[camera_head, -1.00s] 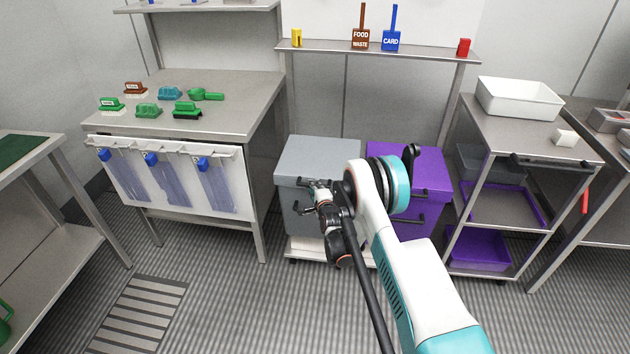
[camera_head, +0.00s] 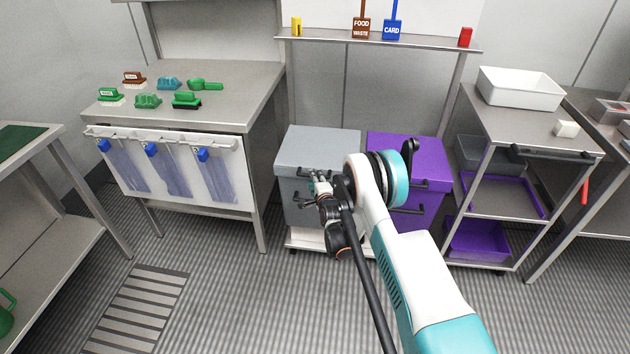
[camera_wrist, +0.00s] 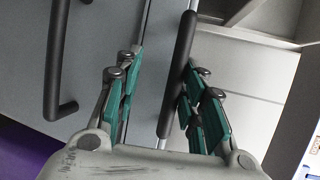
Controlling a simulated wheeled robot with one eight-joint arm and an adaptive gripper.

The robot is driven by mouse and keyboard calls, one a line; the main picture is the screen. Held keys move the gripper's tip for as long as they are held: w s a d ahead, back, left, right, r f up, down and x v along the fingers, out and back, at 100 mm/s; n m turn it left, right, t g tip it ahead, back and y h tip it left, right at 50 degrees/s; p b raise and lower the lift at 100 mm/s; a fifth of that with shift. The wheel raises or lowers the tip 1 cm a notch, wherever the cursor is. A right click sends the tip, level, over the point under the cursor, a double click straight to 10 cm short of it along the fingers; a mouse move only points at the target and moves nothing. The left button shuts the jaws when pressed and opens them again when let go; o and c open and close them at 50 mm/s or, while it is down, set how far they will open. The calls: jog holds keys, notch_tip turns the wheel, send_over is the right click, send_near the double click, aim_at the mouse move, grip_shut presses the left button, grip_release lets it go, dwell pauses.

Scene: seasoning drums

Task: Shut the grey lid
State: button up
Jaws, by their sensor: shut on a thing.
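The grey lid (camera_head: 320,143) tops the grey drum (camera_head: 298,212) at the back centre. From the head view it lies roughly level, and I cannot tell whether its edge is fully seated. My gripper (camera_head: 316,184) is at the drum's front, near the lid's front edge. In the wrist view my gripper (camera_wrist: 163,105) has its green-padded fingers on either side of the black bar handle (camera_wrist: 180,60) and is shut on it. A second black handle (camera_wrist: 54,65) is on the grey face to the left. My arm hides the drum's right front.
A purple drum (camera_head: 419,152) stands close on the right. A steel table with brushes (camera_head: 245,80) is at the left, a steel rack (camera_head: 524,135) at the right. A shelf (camera_head: 400,45) runs behind. The floor in front is clear.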

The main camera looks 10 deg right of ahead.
jog(key=shift+f, duration=0.1)
notch_tip(320, 180, up, 10)
dwell(0.5)
